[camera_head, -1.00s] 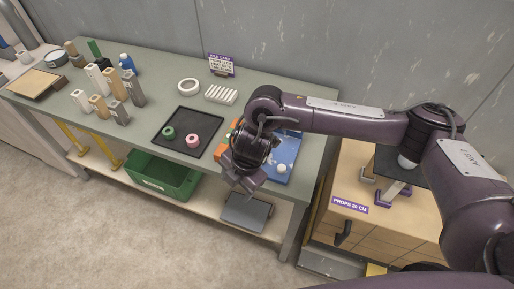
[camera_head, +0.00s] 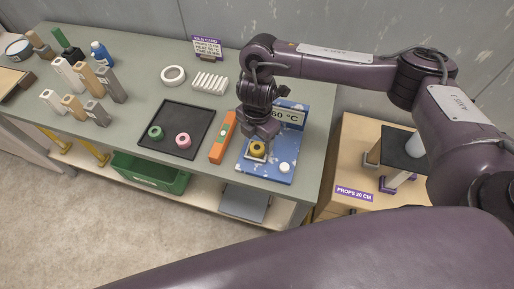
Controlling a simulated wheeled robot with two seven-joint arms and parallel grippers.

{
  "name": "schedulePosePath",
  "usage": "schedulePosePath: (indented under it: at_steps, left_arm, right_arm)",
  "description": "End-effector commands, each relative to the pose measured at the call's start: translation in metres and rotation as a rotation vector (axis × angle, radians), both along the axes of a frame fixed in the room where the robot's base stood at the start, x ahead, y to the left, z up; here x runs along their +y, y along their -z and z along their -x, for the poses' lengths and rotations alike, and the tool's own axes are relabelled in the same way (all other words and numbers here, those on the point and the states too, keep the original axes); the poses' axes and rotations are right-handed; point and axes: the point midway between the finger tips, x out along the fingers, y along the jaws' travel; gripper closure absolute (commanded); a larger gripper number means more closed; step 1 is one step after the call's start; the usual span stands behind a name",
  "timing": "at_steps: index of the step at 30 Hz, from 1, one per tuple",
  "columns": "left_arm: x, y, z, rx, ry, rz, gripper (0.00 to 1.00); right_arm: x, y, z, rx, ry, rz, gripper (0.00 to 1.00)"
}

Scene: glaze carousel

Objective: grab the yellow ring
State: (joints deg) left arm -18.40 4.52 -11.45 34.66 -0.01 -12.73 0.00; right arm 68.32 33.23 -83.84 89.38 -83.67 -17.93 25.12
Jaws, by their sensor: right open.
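The yellow ring (camera_head: 257,149) sits on the blue board (camera_head: 278,171) at the right end of the green table. Its upper edge is partly hidden by my right gripper (camera_head: 261,138). My right gripper points down right over the ring, with its fingertips at or just above it. The jaws are open, and I cannot tell whether they touch the ring. My left gripper is outside the view.
A black tray (camera_head: 177,146) holds a green ring (camera_head: 156,132) and a pink ring (camera_head: 183,140). A white knob (camera_head: 284,167) and a temperature display (camera_head: 291,115) are close by. Several blocks stand at left.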

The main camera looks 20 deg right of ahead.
Motion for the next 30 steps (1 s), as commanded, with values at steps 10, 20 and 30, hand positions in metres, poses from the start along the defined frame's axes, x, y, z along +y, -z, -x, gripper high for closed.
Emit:
schedulePosePath:
  at_steps: [10,20,30]
  left_arm:
    - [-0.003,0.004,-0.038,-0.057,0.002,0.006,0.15]
    - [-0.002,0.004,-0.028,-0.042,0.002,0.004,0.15]
    - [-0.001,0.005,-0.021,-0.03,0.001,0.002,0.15]
  right_arm:
    - [0.001,0.037,0.001,0.001,0.0,0.0,0.35]
    - [0.0,0.037,0.001,0.0,0.0,0.0,0.51]
    - [0.0,0.037,0.001,0.0,0.0,0.0,0.88]
